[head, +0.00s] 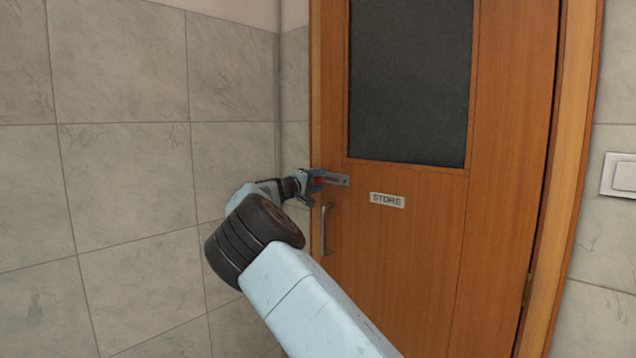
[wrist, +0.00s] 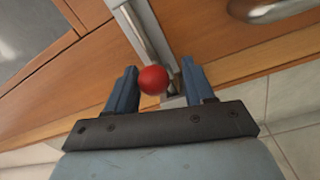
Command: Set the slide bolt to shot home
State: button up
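The slide bolt (head: 337,180) is a grey metal strip fixed level on the wooden door, near its left edge. In the wrist view its metal bar (wrist: 143,27) runs down to a round red knob (wrist: 153,80). My gripper (wrist: 160,75) has its two blue fingers spread on either side of the knob. A gap shows between the knob and the right finger; the left finger is close to it. In the head view my gripper (head: 312,184) is at the bolt's left end and covers part of it. I cannot tell how far the bar reaches into the frame side.
The door (head: 430,260) looks closed and has a dark window panel (head: 410,80) and a STORE sign (head: 387,200). A vertical pull handle (head: 325,229) is just below the bolt. A tiled wall (head: 120,150) stands close on the left. A light switch (head: 620,175) is at far right.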

jog(key=shift+o, duration=0.2)
jog(key=shift+d, duration=0.1)
jog(key=v, duration=1.3)
jog(key=shift+s+a, duration=0.2)
jog(key=shift+a, duration=0.05)
jog(key=shift+f, duration=0.15)
